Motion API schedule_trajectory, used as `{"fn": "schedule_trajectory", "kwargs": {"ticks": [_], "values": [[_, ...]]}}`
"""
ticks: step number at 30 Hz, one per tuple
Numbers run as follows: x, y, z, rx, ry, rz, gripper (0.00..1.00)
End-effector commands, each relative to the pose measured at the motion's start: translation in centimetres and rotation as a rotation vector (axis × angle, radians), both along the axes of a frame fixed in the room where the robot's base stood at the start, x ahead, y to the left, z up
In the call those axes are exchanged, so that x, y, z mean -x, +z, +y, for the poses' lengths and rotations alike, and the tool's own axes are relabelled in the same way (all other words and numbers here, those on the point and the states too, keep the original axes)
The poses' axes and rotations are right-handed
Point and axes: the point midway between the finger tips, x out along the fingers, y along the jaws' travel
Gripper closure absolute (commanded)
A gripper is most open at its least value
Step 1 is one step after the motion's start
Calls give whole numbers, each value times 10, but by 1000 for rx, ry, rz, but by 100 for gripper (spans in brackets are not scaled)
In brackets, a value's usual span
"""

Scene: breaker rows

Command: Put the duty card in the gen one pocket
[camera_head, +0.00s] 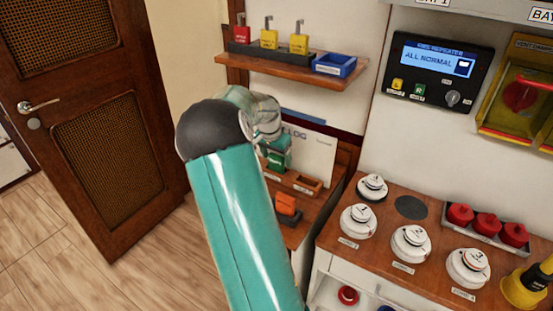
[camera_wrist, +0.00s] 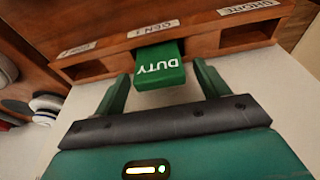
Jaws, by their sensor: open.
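The green duty card (camera_wrist: 160,68) shows in the wrist view with its white DUTY lettering toward me. Its far end sits in the middle pocket of a wooden pocket rack (camera_wrist: 196,42), under a label that seems to read GEN 1 (camera_wrist: 152,28), and its near end sticks out. My gripper (camera_wrist: 162,76) is open, one finger on each side of the card with small gaps between. In the head view my gripper (camera_head: 272,158) is partly hidden by my arm, in front of the rack.
The right pocket (camera_wrist: 248,37) is empty. In the head view a shelf (camera_head: 290,70) with padlocks and a blue bin (camera_head: 334,65) is above my wrist. A counter with several white detectors (camera_head: 410,243) stands right, a wooden door (camera_head: 95,110) left.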

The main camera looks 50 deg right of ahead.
Motion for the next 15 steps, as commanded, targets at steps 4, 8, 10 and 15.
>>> {"fn": "schedule_trajectory", "kwargs": {"ticks": [4,8,10,15], "values": [[-1,30,7,4,3,-4,26],[-1,59,14,3,3,-4,26],[0,72,18,3,4,-2,26],[0,97,24,3,1,-1,26]]}}
